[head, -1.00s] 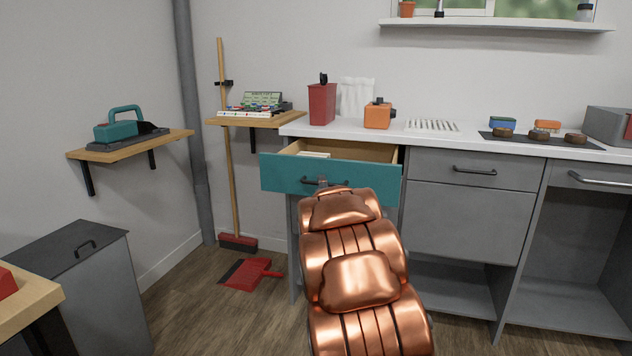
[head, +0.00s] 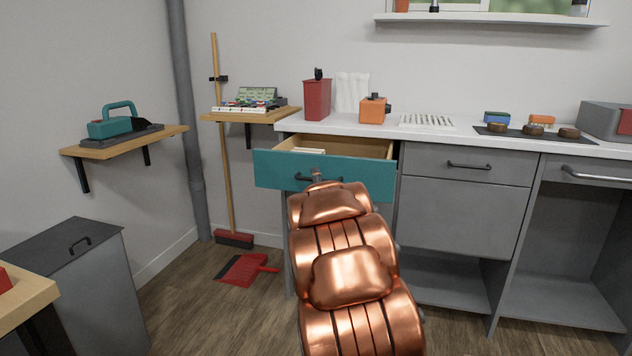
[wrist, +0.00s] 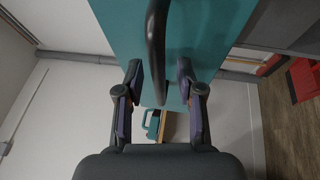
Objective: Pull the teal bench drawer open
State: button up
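The teal drawer (head: 275,170) stands pulled out under the left end of the white counter, with its wooden inside and a pale item showing. Its dark bar handle (head: 304,177) is on the front face. In the head view my copper arm hides most of my gripper, which is at the handle. In the wrist view my gripper (wrist: 159,85) is open, one finger on each side of the handle (wrist: 157,45), with visible gaps between the fingers and the bar. The teal drawer front (wrist: 115,25) fills the top of that view.
The counter (head: 450,137) holds a red canister (head: 317,100), an orange box (head: 373,110) and a white rack (head: 427,122). A grey drawer (head: 430,167) is right of the teal one. A broom (head: 223,160) and red dustpan (head: 243,270) are at left.

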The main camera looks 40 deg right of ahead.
jog(key=v, duration=0.7)
jog(key=shift+s, duration=0.2)
jog(key=shift+a, duration=0.15)
dwell(0.4)
jog(key=s+a+r+m+g+y+p, duration=0.3)
jog(key=a+p, duration=0.5)
jog(key=s+a+r+m+g+y+p, duration=0.2)
jog(key=s+a+r+g+y+p, duration=0.15)
jog(key=a+p, duration=0.5)
jog(key=s+a+r+m+g+y+p, duration=0.2)
jog(key=s+a+r+m+g+p, duration=0.15)
jog(key=a+p, duration=0.45)
jog(key=s+a+r+m+g+y+p, duration=0.1)
jog(key=s+a+r+p, duration=0.3)
jog(key=s, duration=0.5)
jog(key=s+a+r+m+g+y+p, duration=0.1)
jog(key=s+a+r+g+p, duration=0.3)
jog(key=s, duration=0.4)
jog(key=s+a+r+m+g+y+p, duration=0.1)
jog(key=s+a+r+g+p, duration=0.1)
jog(key=s+a+r+p, duration=0.4)
jog(key=s+a+p, duration=0.1)
jog(key=s, duration=0.2)
jog(key=shift+s+r+g+p, duration=0.15)
jog(key=shift+s+g+p, duration=0.15)
jog(key=shift+g, duration=0.1)
